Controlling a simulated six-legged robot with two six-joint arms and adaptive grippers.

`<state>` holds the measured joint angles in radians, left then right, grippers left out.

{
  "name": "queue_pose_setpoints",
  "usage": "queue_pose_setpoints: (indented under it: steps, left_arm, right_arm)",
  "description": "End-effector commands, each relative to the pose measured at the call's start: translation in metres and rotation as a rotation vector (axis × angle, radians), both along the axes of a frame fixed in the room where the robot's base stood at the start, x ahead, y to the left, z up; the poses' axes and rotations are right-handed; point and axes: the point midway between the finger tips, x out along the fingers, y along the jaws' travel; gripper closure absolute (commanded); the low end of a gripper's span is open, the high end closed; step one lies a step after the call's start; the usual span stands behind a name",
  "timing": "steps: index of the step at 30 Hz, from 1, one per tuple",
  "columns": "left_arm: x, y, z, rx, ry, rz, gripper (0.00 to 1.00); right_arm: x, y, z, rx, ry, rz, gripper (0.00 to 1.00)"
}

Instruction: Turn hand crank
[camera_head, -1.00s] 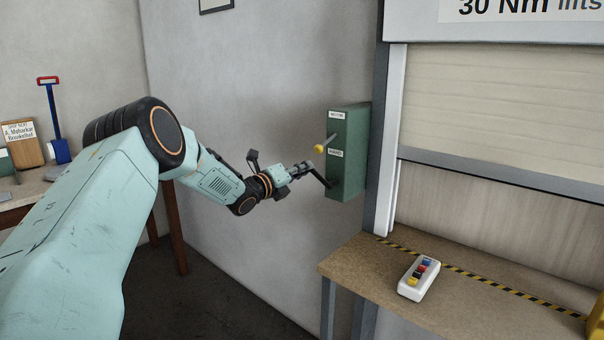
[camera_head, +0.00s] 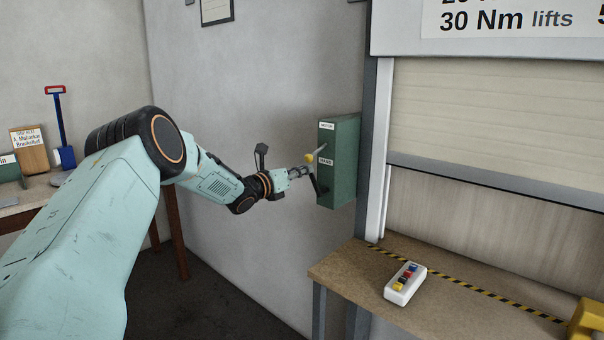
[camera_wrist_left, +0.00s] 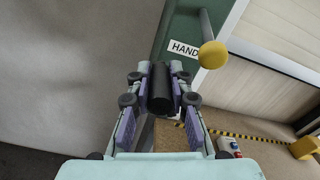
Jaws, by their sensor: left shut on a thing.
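The hand crank's black grip (camera_wrist_left: 161,88) is between the fingers of my left gripper (camera_wrist_left: 160,92) in the left wrist view. The gripper is shut on it. In the head view my left gripper (camera_head: 304,172) is at the front of a green box (camera_head: 340,165) on the wall, and the dark crank arm (camera_head: 318,187) runs down from the grip to the box. A lever with a yellow knob (camera_head: 309,157) sticks out of the box just above the gripper. The knob (camera_wrist_left: 212,54) also shows in the left wrist view, beside a "HAND" label. My right gripper is not in view.
A roller shutter (camera_head: 490,120) stands right of the box, its lower edge raised above the bench (camera_head: 345,270). A white push-button box (camera_head: 405,284) lies on the bench, with a yellow object (camera_head: 588,322) at the right edge. A side table stands at left.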

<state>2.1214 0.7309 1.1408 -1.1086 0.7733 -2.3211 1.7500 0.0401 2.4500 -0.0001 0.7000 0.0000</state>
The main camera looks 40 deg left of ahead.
Motion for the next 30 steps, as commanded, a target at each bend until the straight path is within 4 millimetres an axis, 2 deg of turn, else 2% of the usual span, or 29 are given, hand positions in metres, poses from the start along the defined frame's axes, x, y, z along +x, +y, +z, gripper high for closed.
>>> queue_pose_setpoints:
  steps: [11, 12, 19, 30]
  left_arm:
    - [0.0004, -0.0008, 0.0012, 0.005, -0.002, -0.003, 1.0]
    - [0.0004, -0.0009, 0.0011, 0.004, -0.002, -0.003, 0.78]
    - [0.0, -0.0019, 0.0002, 0.004, 0.0, -0.002, 0.58]
    - [-0.0027, -0.0019, -0.0002, 0.002, 0.001, 0.0, 0.57]
  right_arm:
    - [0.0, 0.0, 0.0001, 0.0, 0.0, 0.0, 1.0]
    - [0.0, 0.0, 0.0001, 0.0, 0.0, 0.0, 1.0]
    - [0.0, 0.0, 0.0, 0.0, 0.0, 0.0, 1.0]
    - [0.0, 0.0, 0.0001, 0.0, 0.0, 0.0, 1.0]
